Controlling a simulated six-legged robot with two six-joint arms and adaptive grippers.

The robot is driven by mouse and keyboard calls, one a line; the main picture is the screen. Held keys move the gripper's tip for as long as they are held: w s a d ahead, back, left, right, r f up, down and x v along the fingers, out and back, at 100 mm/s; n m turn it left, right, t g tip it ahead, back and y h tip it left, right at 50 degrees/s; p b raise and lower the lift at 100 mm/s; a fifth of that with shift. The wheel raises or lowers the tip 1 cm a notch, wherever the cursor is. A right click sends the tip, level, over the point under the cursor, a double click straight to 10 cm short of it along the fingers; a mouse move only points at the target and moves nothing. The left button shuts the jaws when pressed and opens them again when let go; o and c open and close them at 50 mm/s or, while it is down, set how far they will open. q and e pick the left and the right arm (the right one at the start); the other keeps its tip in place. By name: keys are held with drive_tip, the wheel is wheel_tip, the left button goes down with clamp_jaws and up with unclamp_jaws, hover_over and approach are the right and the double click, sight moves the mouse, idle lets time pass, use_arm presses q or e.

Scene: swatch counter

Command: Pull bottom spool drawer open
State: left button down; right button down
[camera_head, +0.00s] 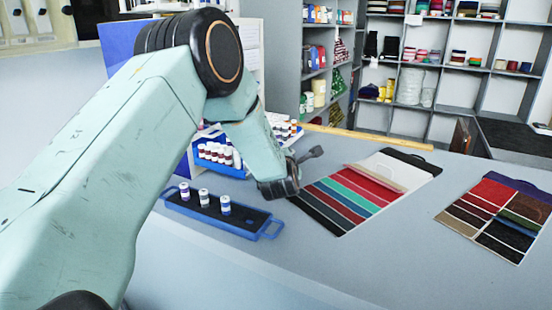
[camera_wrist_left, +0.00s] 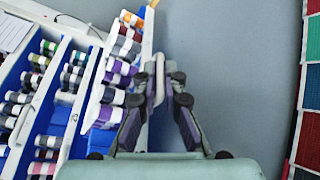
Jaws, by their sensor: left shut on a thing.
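The spool drawer unit shows in the left wrist view as stepped rows of thread spools with blue interiors. The nearest drawer (camera_wrist_left: 91,113) has a white front and juts out beyond the rows behind it. Its pale handle (camera_wrist_left: 160,72) stands between the fingers of my left gripper (camera_wrist_left: 160,88), which is shut on it. In the head view a blue spool drawer (camera_head: 232,172) sticks out from the unit beside my left arm, which hides part of it. The fingertips are hidden there. My right gripper is not in view.
A blue tray (camera_head: 262,233) with three spools lies in front of the drawers. A striped swatch card (camera_head: 335,228) lies right of my left wrist, and another swatch board (camera_head: 443,217) lies farther right. Bare grey counter lies between these boards and along the front.

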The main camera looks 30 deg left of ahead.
use_arm(q)
drive_tip(key=shift+d+f, duration=0.15)
drive_tip(key=shift+d, duration=0.35)
drive_tip(key=c, duration=1.5)
unclamp_jaws()
drive_tip(key=shift+o, duration=0.2)
drive_tip(key=v, duration=1.2)
